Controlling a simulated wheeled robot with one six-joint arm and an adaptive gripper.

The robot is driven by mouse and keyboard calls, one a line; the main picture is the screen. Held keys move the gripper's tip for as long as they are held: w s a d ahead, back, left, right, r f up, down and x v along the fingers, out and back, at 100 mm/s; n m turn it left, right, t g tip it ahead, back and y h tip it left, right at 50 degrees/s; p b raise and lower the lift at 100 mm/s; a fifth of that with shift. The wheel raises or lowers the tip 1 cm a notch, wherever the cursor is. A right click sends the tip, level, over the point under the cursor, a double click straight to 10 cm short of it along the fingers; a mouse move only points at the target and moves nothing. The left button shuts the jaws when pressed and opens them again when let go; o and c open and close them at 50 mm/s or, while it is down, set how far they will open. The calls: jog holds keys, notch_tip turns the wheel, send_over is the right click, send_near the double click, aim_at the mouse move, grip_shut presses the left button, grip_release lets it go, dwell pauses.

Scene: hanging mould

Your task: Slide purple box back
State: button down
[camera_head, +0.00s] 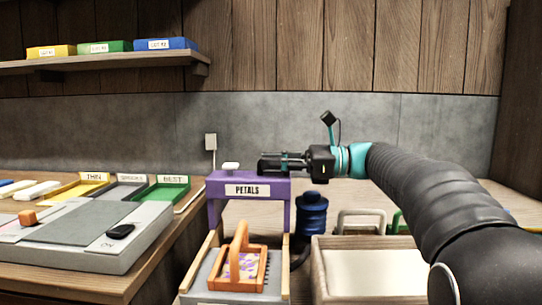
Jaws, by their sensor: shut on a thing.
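The purple box (246,203), labelled PETALS, is a bridge-like housing with two legs at the back end of a wooden-sided track. A white knob (231,166) stands up from its top, toward the left. My gripper (264,164) comes in level from the right and is shut at the top of the purple box, right of the knob. The jaws hide the exact place of contact. An orange mould frame (235,268) with an arched handle and a purple-and-orange patterned inside sits on the track's grey bed (205,277), in front of the purple box.
A dark blue ribbed cylinder (311,216) stands just right of the purple box. A wood-rimmed pale tray (372,270) is at the front right. On the left bench are a grey machine (90,235) and labelled trays (163,193). A grey wall (280,130) rises behind.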

jog(key=c, duration=1.2)
grip_release()
jog(key=shift+w+d, duration=0.1)
jog(key=shift+w, duration=0.2)
jog(key=shift+s, duration=0.1)
jog(key=d, duration=1.2)
jog(key=shift+s, duration=0.2)
